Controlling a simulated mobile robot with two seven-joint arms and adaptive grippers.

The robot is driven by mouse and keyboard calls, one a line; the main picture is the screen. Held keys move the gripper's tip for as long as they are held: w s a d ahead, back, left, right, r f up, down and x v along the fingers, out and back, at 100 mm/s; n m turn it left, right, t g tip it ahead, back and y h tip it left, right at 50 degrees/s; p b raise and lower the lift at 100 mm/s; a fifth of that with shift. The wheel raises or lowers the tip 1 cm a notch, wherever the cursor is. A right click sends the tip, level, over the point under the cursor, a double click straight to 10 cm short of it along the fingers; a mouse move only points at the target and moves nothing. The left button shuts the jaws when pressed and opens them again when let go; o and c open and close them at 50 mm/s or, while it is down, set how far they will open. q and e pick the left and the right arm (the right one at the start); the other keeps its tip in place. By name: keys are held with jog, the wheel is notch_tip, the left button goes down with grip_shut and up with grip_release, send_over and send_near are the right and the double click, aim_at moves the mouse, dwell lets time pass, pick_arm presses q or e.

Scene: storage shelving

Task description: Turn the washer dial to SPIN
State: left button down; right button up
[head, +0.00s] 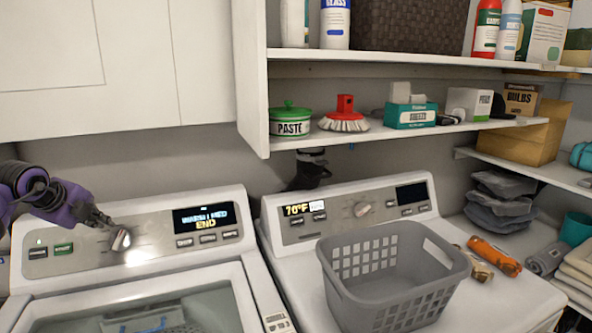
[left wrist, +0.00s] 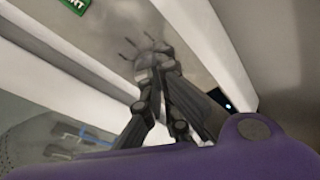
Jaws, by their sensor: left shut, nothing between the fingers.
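The washer dial (head: 121,240) is a silver knob on the left machine's control panel, with tick marks around it. My left gripper (head: 110,227) reaches in from the left, shut and empty, with its fingertips at the dial. I cannot tell whether they touch it. In the left wrist view the dark shut fingers (left wrist: 158,75) lie over the panel and partly hide the dial. The washer display (head: 206,217) shows blurred blue text above the yellow word END. My right gripper is not in view.
The washer's lid (head: 150,305) is below the panel. A grey laundry basket (head: 395,300) stands on the dryer at right, whose own dial (head: 362,209) is similar. An orange bottle (head: 493,255) lies beside the basket. A shelf (head: 400,133) with supplies hangs above the dryer.

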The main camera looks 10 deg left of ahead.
aim_at(111, 237)
pick_arm(q)
jog(key=b+x, duration=0.1)
jog(key=x, duration=0.1)
jog(key=b+x, duration=0.1)
jog(key=x, duration=0.1)
jog(key=shift+s+a+f, duration=0.15)
jog(key=shift+a+f, duration=0.05)
jog(key=shift+a, duration=0.25)
jog(key=shift+w+a+f+b, duration=0.25)
jog(key=shift+w+b, duration=0.2)
jog(key=shift+b, duration=0.15)
jog(key=shift+r, duration=0.15)
jog(key=shift+s+d+f, duration=0.1)
jog(key=shift+d+f, duration=0.3)
jog(key=shift+d, duration=0.05)
dwell(0.4)
jog(key=shift+s+a, duration=0.15)
jog(key=shift+s, duration=0.05)
jog(key=shift+s+a+f+p, duration=0.1)
jog(key=shift+s+f+p, duration=0.2)
jog(key=shift+p, duration=0.1)
jog(key=shift+s+f+p, duration=0.3)
jog(key=shift+s+f, duration=0.15)
jog(key=shift+f, duration=0.1)
